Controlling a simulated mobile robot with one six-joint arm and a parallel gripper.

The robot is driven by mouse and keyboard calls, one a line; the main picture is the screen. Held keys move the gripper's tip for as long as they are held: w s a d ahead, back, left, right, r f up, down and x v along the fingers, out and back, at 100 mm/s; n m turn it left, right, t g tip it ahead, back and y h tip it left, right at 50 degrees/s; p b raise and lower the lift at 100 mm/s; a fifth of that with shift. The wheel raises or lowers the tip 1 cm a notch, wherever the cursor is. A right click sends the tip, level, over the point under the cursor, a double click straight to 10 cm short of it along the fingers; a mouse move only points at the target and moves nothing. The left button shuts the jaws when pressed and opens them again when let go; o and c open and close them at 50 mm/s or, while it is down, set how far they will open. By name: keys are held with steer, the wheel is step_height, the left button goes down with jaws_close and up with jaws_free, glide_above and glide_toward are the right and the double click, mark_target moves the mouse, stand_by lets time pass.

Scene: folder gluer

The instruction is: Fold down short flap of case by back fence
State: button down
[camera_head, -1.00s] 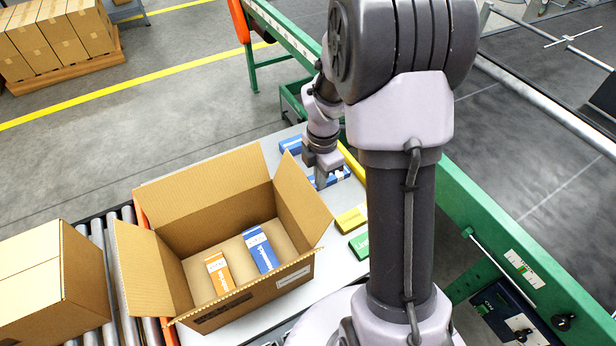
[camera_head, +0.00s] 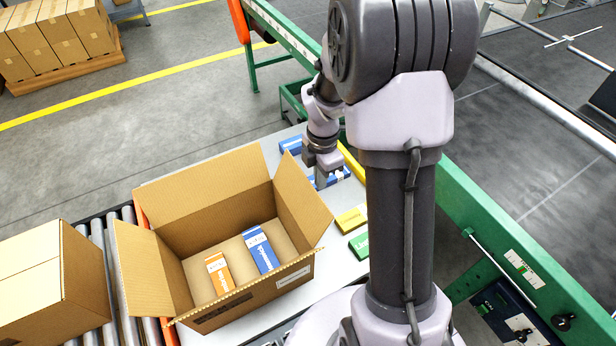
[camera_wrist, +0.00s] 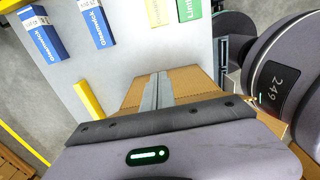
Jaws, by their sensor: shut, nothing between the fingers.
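The open brown case (camera_head: 255,298) stands at the end of the rollers with its flaps raised and splayed outward. Its right short flap (camera_head: 303,202) leans outward toward my gripper; its left short flap (camera_head: 143,272) also stands open. An orange carton (camera_head: 219,272) and a blue carton (camera_head: 261,250) lie inside. My gripper (camera_head: 321,184) is shut and empty, pointing down just beyond the right flap's upper edge. In the wrist view, the shut fingers (camera_wrist: 160,78) are in front of brown cardboard (camera_wrist: 192,82); whether they touch it I cannot tell.
On the pale table, blue cartons (camera_head: 292,145), a yellow carton (camera_head: 352,218) and a green carton (camera_head: 360,245) lie right of the case. A yellow bar (camera_head: 350,160) stands behind my gripper. A closed case (camera_head: 50,285) sits on the rollers at left.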

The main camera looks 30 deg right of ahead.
glide_above(295, 205)
stand_by(0.5)
steer(key=a+f+b, duration=0.3)
steer(key=a+f, duration=0.1)
steer(key=a, duration=0.5)
steer(key=shift+f, duration=0.3)
stand_by(0.8)
steer(key=shift+s, duration=0.1)
step_height(295, 205, up, 9)
steer(key=p, duration=0.7)
steer(key=shift+p, duration=0.3)
